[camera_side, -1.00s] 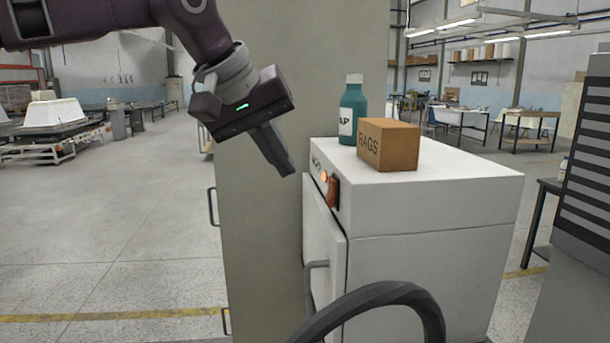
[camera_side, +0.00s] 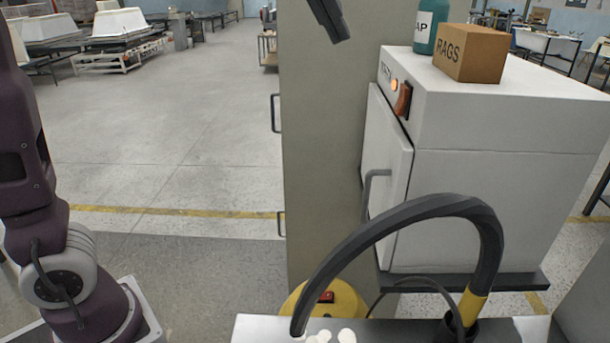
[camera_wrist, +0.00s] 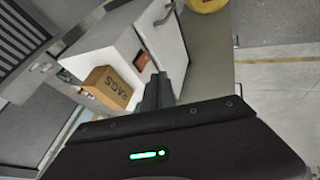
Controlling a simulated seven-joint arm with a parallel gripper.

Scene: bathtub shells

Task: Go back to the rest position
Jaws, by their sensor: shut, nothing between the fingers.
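My gripper (camera_side: 338,28) shows only by its dark finger end at the top edge of the side view. It is in the air in front of the tall beige panel, left of the white cabinet (camera_side: 510,190). In the wrist view, my gripper's fingers (camera_wrist: 158,92) are together and empty, with the cabinet (camera_wrist: 113,50) beyond them. The cabinet has a lit orange lamp (camera_side: 394,85) and an orange-red switch (camera_side: 403,100). Its door (camera_side: 385,165) seems slightly ajar. The rest of my gripper is outside the side view.
A cardboard RAGS box (camera_side: 470,54) and a teal bottle (camera_side: 426,28) stand on the cabinet. The tall beige panel (camera_side: 325,150) is beside it. A black hose (camera_side: 400,215) arches over a metal bench (camera_side: 260,328) in front. Open floor (camera_side: 170,130) lies to the left.

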